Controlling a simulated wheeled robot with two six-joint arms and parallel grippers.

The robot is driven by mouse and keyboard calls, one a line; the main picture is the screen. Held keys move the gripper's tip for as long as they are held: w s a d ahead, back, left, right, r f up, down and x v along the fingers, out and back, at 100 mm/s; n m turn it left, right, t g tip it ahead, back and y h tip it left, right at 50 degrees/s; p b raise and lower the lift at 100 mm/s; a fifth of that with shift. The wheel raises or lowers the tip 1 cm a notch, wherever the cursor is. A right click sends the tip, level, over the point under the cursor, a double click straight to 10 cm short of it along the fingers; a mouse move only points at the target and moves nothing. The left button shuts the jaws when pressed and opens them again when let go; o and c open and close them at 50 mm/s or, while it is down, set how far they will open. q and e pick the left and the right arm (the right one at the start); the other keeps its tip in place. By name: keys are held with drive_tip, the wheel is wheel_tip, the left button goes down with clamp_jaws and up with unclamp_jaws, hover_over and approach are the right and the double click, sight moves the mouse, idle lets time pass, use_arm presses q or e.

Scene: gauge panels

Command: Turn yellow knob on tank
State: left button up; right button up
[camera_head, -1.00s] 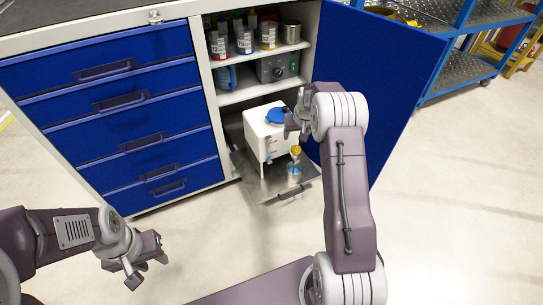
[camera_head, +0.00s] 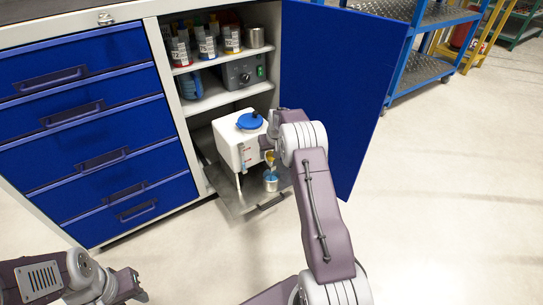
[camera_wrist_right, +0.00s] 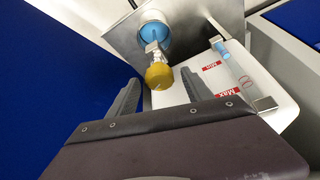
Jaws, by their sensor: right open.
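The white tank (camera_head: 229,148) with a blue lid (camera_head: 250,121) stands on a pulled-out metal tray (camera_head: 232,200) at the bottom of the open cabinet. Its yellow knob shows in the right wrist view (camera_wrist_right: 159,76), on a small spout above a cup of blue liquid (camera_wrist_right: 155,34). My right gripper (camera_wrist_right: 161,77) is open, with one finger on each side of the knob and a visible gap to each. In the head view my right wrist partly hides the tank's right side. My left gripper (camera_head: 133,285) is low at the left, empty and away from the tank; its jaw opening is unclear.
The open blue door (camera_head: 345,90) stands close to the right of my right arm. Shelves above the tank hold several labelled jars (camera_head: 206,45) and a grey device (camera_head: 243,71). Blue drawers (camera_head: 90,120) are at the left. The floor in front is clear.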

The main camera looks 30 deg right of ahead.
clamp_jaws()
drive_tip(key=m+p, duration=0.1)
drive_tip(key=p, duration=0.1)
drive_tip(key=m+h+p, duration=0.1)
drive_tip(key=p, duration=0.2)
drive_tip(key=shift+a+r, duration=0.15)
drive_tip(key=shift+r, duration=0.25)
drive_tip(key=shift+f+m+g+p, duration=0.2)
drive_tip(key=shift+m+g+p, duration=0.1)
drive_tip(key=shift+m, duration=0.5)
drive_tip(key=shift+f+m+h, duration=0.15)
drive_tip(key=shift+m+h, duration=0.35)
drive_tip(key=shift+m, duration=0.6)
unclamp_jaws()
drive_tip(key=shift+w, duration=0.1)
